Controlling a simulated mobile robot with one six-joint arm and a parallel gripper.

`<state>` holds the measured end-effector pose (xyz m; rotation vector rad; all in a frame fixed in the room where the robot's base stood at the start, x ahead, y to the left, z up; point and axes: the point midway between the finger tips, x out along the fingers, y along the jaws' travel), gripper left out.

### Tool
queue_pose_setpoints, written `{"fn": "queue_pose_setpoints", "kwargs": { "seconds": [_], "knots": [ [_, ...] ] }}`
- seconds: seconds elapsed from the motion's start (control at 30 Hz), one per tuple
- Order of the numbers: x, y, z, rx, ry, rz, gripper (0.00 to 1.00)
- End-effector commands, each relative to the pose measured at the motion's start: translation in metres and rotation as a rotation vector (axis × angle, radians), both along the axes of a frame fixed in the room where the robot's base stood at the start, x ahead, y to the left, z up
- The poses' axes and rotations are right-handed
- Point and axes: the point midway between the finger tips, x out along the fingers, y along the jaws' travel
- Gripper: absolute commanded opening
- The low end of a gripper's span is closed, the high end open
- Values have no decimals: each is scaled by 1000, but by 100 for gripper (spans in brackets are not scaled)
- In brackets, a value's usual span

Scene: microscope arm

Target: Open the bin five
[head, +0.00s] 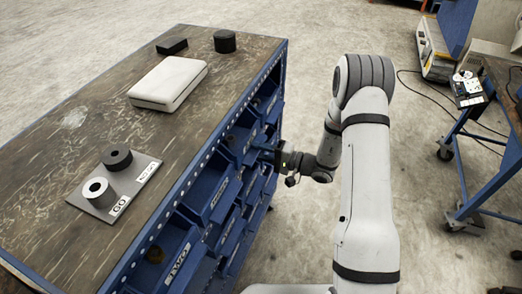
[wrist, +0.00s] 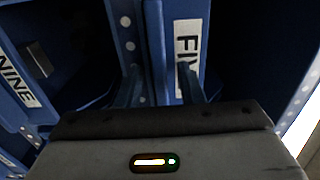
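Bin five is a blue drawer-like bin with a white label reading FIVE (wrist: 187,55), partly cut off by my gripper in the wrist view. My gripper (wrist: 162,92) has two dark fingers set apart, with bin five's front and side edge (wrist: 153,45) between or just beyond them. Whether the fingers touch it I cannot tell. In the head view my gripper (head: 263,150) is at the blue bin cabinet's front (head: 146,246), beside the upper bins. The fingertips are small there, and bin five's label cannot be read.
Another bin, labelled NINE (wrist: 15,75), is at the left in the wrist view. Several bins at the cabinet's near end stand out from the front. A worktop (head: 70,115) above carries a white case (head: 168,83) and dark cylinders. A blue cart (head: 480,140) stands right.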

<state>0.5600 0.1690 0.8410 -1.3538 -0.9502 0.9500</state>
Motion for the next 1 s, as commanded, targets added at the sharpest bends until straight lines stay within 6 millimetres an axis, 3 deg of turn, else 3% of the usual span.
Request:
{"fn": "queue_pose_setpoints", "kwargs": {
  "seconds": [0.17,0.57,1.0],
  "knots": [
    [0,0,0,0,0,0,34],
    [0,-1,0,0,1,-1,1],
    [0,-1,-1,-1,1,-1,0]
  ]
}}
